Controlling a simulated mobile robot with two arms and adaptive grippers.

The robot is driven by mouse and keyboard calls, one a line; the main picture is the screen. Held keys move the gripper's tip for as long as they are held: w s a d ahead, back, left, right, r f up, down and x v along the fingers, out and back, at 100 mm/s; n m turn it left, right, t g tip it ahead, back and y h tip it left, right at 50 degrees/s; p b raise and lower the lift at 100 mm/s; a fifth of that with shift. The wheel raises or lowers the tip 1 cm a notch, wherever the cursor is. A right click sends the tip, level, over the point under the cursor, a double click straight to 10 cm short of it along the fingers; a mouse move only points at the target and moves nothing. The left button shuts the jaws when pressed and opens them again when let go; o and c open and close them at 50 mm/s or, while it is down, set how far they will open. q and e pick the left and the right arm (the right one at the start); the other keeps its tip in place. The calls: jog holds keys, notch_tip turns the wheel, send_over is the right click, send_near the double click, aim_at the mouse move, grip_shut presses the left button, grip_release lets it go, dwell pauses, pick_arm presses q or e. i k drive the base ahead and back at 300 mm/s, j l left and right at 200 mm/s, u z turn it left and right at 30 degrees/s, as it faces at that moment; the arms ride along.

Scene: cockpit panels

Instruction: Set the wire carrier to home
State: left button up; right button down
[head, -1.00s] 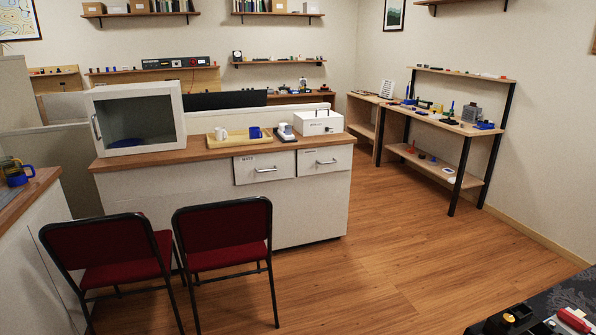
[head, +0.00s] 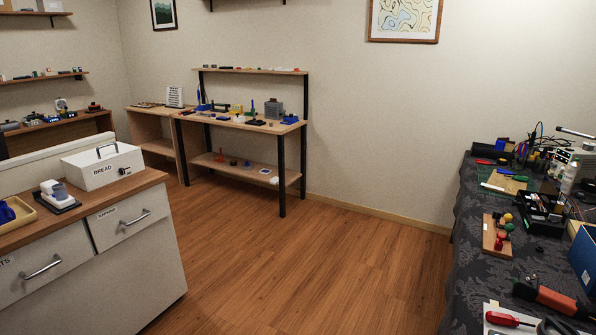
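I cannot pick out a wire carrier for sure in the head view. The cloth-covered table (head: 455,262) at the right holds electronics and tools. On it are a wooden board (head: 491,243) with red, yellow and green knobs, a black tray (head: 541,226) of small parts, and a tangle of wires near the back. An orange and black tool (head: 553,298) and a red-handled tool (head: 505,319) lie near the front. Details there are too small to tell. Neither of my grippers is in view.
A white counter (head: 95,290) with drawers and a bread box (head: 103,166) stands at the left. A wooden workbench (head: 240,123) with small parts is against the back wall. The wood floor (head: 320,265) between counter and cloth-covered table is clear.

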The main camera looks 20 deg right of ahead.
aim_at(498, 245)
jog(key=i+j+z, duration=0.55)
jog(key=z, duration=0.15)
jog(key=i+j+z, duration=0.4)
jog(key=k, duration=0.1)
